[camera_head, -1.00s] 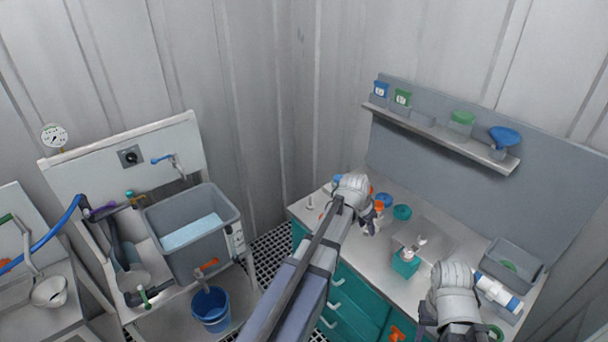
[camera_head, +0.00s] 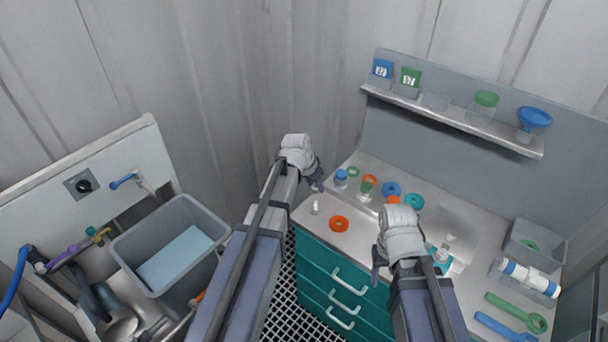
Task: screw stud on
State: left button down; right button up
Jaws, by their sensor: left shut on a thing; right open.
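My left gripper (camera_head: 317,182) is at the left end of the bench, above its rear left corner. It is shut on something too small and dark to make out. A small white upright piece (camera_head: 316,207), possibly the stud, stands on the bench just below it; they look apart. My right gripper (camera_head: 378,272) is open and empty over the front of the bench. A teal holder (camera_head: 457,266) with a white fitting (camera_head: 448,241) stands right of it, partly hidden by my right arm.
Several coloured rings and small jars, one blue-capped (camera_head: 341,178), stand behind. A grey bin (camera_head: 535,245), a white cylinder (camera_head: 530,279), green (camera_head: 515,312) and blue (camera_head: 503,328) wrenches lie at right. A shelf (camera_head: 455,122) overhangs behind.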

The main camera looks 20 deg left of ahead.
aim_at(315, 200)
pick_arm(q)
jog(key=shift+r+p, duration=0.4)
jog(key=shift+r, duration=0.25)
jog(key=shift+s+d+r+p, duration=0.1)
jog(key=shift+s+r+p, duration=0.05)
jog(key=shift+r+p, duration=0.15)
jog(key=shift+f, duration=0.2)
jog(key=shift+f+b, duration=0.1)
jog(key=shift+b, duration=0.2)
jog(key=shift+f, duration=0.1)
jog(key=shift+f+b, duration=3.95)
jog(key=shift+b, duration=0.1)
jog(key=shift+r, duration=0.15)
